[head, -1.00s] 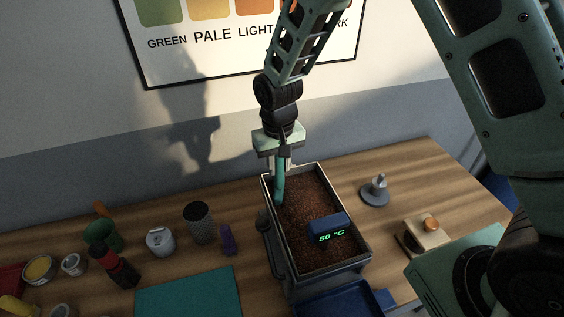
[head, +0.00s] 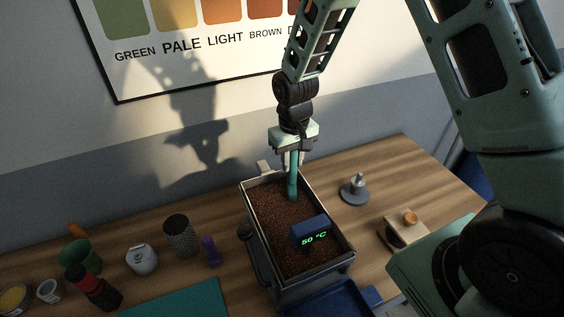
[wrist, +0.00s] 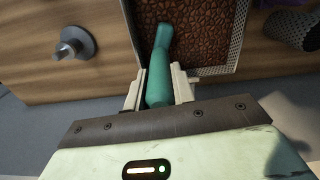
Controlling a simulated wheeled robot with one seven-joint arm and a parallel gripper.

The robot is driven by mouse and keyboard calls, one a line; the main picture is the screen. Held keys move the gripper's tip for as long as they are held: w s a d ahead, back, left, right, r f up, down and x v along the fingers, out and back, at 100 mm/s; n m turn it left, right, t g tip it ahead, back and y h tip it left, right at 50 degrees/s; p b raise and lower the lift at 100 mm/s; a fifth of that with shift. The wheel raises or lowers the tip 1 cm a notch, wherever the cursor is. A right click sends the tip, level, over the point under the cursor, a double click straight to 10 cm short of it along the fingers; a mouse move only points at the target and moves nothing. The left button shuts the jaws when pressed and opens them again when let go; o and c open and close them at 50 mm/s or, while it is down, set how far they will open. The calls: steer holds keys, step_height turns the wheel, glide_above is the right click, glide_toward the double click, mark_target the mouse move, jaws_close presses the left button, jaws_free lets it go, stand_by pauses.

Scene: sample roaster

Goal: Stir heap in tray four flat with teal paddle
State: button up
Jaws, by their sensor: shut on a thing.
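My gripper (head: 292,158) is shut on the teal paddle (head: 292,186), which points down into the far end of the roaster tray (head: 335,243). In the wrist view the paddle (wrist: 161,66) sits between the two pale fingers (wrist: 158,88), and its far end is over or in the beans. The brown beans (head: 275,222) fill the tray; they also show in the wrist view (wrist: 200,35). Their surface looks fairly even in the head view. I cannot tell how deep the paddle tip sits. No number shows on the tray.
A blue display (head: 310,232) reading 50 °C stands over the tray's near part. A grey tamper-like piece (head: 355,188) and a wooden block with an orange knob (head: 408,226) stand right. A dark mesh cup (head: 180,237), white canister (head: 142,259) and purple item (head: 211,251) stand left.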

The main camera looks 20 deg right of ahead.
steer(key=shift+d+r, duration=0.1)
steer(key=shift+r, duration=0.05)
step_height(320, 180, up, 6)
steer(key=p, duration=0.4)
steer(key=shift+p, duration=0.35)
steer(key=w+r+p, duration=0.2)
steer(key=w, duration=0.8)
steer(key=shift+r+p, duration=0.35)
stand_by(0.9)
